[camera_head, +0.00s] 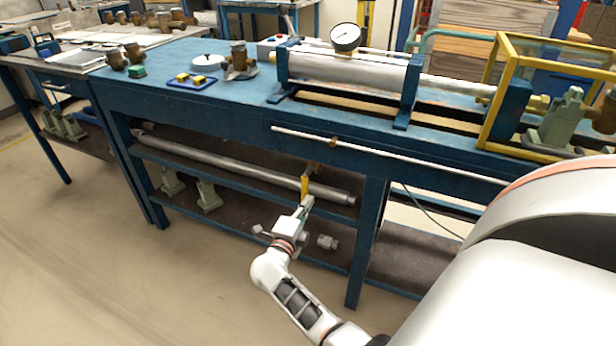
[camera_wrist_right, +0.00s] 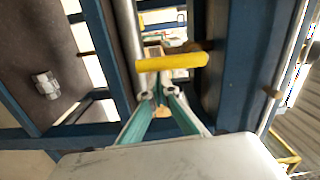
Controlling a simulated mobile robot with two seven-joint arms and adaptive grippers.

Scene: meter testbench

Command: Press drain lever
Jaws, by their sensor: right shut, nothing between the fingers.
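The drain lever has a yellow handle (camera_head: 304,186) hanging below the front edge of the blue testbench (camera_head: 220,113). In the right wrist view the yellow handle (camera_wrist_right: 172,62) lies crosswise just beyond the fingertips. My right gripper (camera_head: 306,203) is shut and empty, close to the lower end of the handle. Its green fingers (camera_wrist_right: 159,98) converge below the handle in the wrist view. I cannot tell whether they touch it. My left gripper is not in view.
A long metal pipe (camera_head: 240,165) lies on the shelf behind the lever. A small metal fitting (camera_head: 327,242) rests on the lower shelf (camera_head: 255,226). A blue bench leg (camera_head: 368,240) stands right of my gripper. A thin rod (camera_head: 400,155) runs along the bench front.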

